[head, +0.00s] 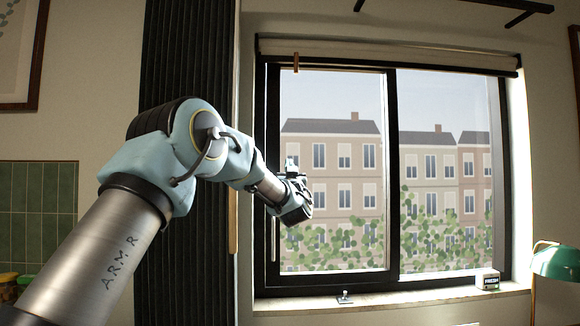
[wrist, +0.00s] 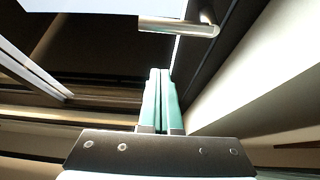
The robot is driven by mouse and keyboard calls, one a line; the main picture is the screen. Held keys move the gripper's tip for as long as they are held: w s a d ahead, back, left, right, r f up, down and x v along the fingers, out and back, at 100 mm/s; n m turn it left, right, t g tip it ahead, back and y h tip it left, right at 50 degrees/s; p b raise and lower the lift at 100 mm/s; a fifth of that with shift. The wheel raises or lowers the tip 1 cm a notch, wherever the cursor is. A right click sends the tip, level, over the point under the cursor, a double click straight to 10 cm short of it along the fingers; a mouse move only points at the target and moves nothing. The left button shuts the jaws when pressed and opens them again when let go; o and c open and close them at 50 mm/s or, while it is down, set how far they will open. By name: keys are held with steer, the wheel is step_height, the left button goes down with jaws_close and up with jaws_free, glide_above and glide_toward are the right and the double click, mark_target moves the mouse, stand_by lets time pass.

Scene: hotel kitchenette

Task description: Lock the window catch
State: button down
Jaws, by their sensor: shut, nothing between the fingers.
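The window (head: 392,170) has a dark frame and two panes. In the wrist view, a silver lever-like bar (wrist: 178,27) with a rounded end sits by the dark frame; it looks like the catch handle, but I cannot tell whether it is locked. A thin upright bar (head: 274,240) shows on the left frame in the head view; I cannot tell if it is the same part. My gripper (head: 298,205) is in front of the left pane's left side. Its teal fingers (wrist: 160,73) are together and empty, apart from the silver bar in the picture.
A small metal fitting (head: 344,298) and a small dark box (head: 488,280) are on the sill (head: 410,298). A green lamp (head: 556,262) stands at right. A dark ribbed panel (head: 187,120) stands left of the window, behind my arm. A rolled blind (head: 390,56) hangs above.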

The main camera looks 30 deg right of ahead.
steer(key=shift+w+d+f+p, duration=0.25)
steer(key=shift+w+f+p, duration=0.25)
steer(key=shift+f, duration=0.3)
steer(key=shift+w+d+f+p, duration=0.2)
steer(key=shift+w+f+p, duration=0.25)
steer(key=shift+f, duration=0.3)
steer(key=shift+w, duration=0.1)
